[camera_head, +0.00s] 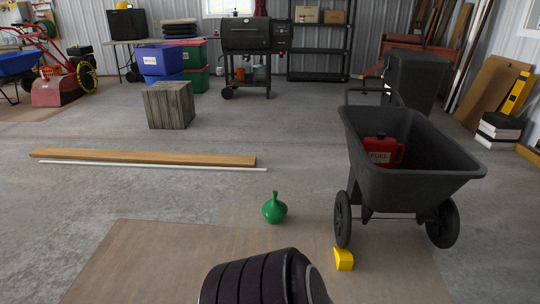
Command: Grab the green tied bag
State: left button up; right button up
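The green tied bag (274,210) is small and round, with a narrow knotted neck pointing up. It sits upright on the floor in the middle of the head view, at the far edge of a brown floor sheet (150,260). It is left of the wheelbarrow and nothing touches it. Neither my left nor my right gripper is in view. A dark ribbed rounded part at the bottom centre looks like part of my own body. It lies in front of the bag and hides some floor.
A black two-wheeled cart (415,185) holding a red fuel can (384,150) stands right of the bag, with a yellow block (343,259) by its wheel. A long wooden plank (140,158) and a white strip (160,166) lie beyond. Floor left of the bag is clear.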

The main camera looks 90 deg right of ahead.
aim_at(274, 210)
jog(key=i+l+z, duration=0.2)
jog(key=z, duration=0.2)
jog(key=i+z, duration=0.8)
jog(key=i+j+z, duration=0.1)
jog(key=i+z, duration=0.2)
jog(key=z, duration=0.15)
jog(key=i+j+z, duration=0.25)
jog(key=z, duration=0.15)
jog(key=i, duration=0.1)
